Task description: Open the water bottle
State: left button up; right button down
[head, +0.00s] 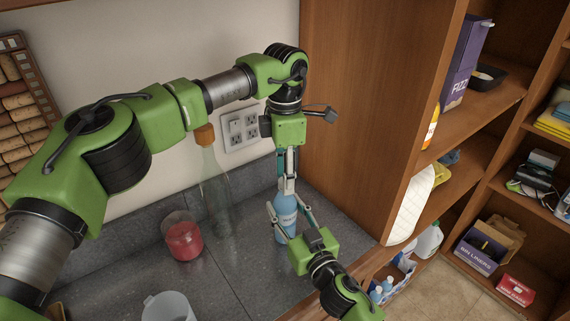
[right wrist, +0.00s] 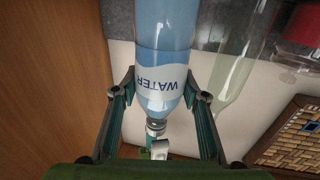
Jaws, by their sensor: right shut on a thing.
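The water bottle (head: 286,214) stands upright on the grey counter, clear blue with a white label. It fills the middle of the right wrist view (right wrist: 165,60), where its neck points down. My right gripper (head: 290,222) is shut on the bottle's body, one finger on each side, also seen in the right wrist view (right wrist: 158,95). My left gripper (head: 288,188) reaches down from above, with its fingertips at the bottle's top. The fingers hide most of the cap in the head view. I cannot tell whether they grip it.
A tall clear bottle with a cork (head: 215,190) and a jar with red contents (head: 184,238) stand left of the water bottle. A pale cup (head: 168,308) is at the front. A wooden shelf unit (head: 360,110) closes off the right. The counter between is free.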

jog(key=shift+f, duration=0.1)
pick_arm(q)
grip_shut()
dwell(0.6)
jog(key=shift+r, duration=0.15)
jog(key=shift+r, duration=0.9)
jog(key=shift+r, duration=0.1)
jog(key=shift+r, duration=1.95)
pick_arm(e)
jog(key=c, duration=1.2)
grip_release()
